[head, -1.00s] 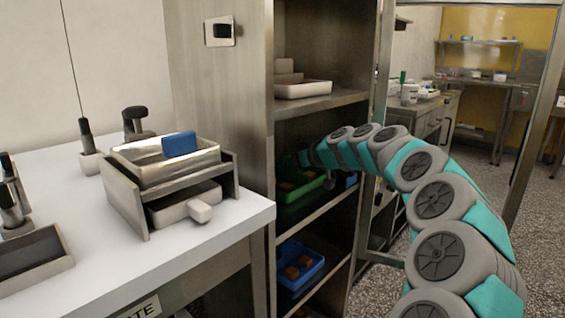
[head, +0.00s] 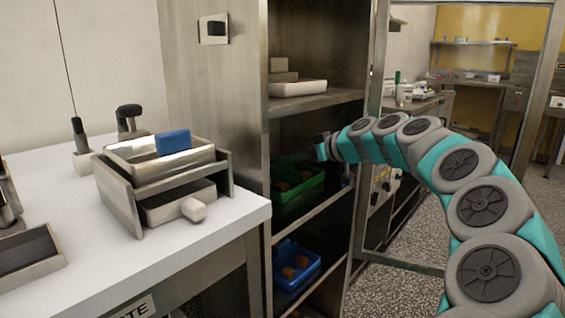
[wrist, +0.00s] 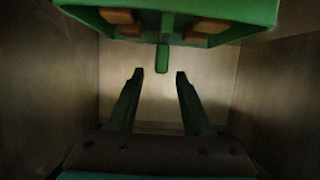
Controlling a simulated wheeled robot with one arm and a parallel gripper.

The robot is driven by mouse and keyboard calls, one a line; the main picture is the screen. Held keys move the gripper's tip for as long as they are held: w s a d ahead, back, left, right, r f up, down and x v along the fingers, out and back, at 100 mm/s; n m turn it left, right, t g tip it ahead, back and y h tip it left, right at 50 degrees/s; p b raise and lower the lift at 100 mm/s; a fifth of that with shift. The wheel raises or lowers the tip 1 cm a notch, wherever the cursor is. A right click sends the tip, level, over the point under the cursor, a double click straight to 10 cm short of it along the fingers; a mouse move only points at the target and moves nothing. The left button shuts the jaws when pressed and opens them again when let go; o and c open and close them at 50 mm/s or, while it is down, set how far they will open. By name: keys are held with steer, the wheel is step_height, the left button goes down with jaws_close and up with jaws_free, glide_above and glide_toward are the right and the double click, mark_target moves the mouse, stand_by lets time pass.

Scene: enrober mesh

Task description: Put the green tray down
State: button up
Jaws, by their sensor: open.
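The green tray (head: 298,196) rests on the middle shelf of the metal cabinet, with brown blocks in it. In the wrist view the green tray (wrist: 80,14) fills the top edge, and a narrow green tab (wrist: 162,58) sticks out from it towards my gripper. My gripper (wrist: 160,74) is open, its two fingers apart with nothing held between them. The tab's end shows in the gap between the fingertips; I see no finger touching it. In the head view my gripper (head: 322,150) is small and dark at the cabinet's opening, by the tray.
A blue tray (head: 297,268) with brown blocks sits on the shelf below. A pale tray (head: 298,89) is on the shelf above. A white counter (head: 225,215) with a metal rack (head: 122,192) and a blue block (head: 173,142) stands left. Cabinet walls flank my gripper closely.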

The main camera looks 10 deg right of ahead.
steer(key=shift+v, duration=2.6)
steer(key=shift+c, duration=0.2)
